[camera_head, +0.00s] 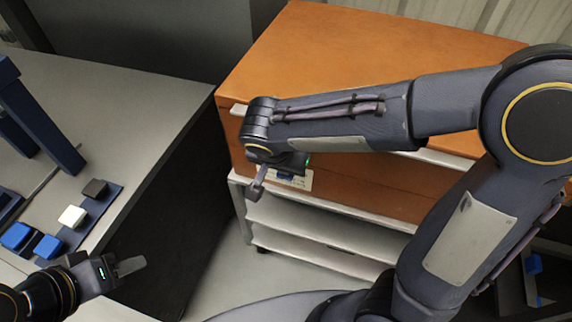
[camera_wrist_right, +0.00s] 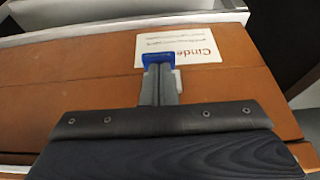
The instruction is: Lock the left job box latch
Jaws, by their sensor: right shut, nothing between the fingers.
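The orange job box (camera_head: 330,60) stands on a white shelf cart, with its lid down. A blue latch (camera_head: 285,176) sits on a pale plate on its front face. In the right wrist view the blue latch (camera_wrist_right: 158,59) lies just beyond my fingertips, against a white label (camera_wrist_right: 195,52) with red lettering. My right gripper (camera_head: 257,191) is shut and empty at the box front. In the wrist view the right gripper's fingers (camera_wrist_right: 160,75) overlap the latch's lower edge; contact is unclear. My left gripper (camera_head: 132,266) hangs at the lower left, away from the box; its finger gap is not clear.
A grey workbench (camera_head: 120,100) stands at the left, holding blue, white and dark blocks (camera_head: 72,216) on a dark strip. The cart's open shelves (camera_head: 320,222) lie below the box. My right arm hides part of the box front.

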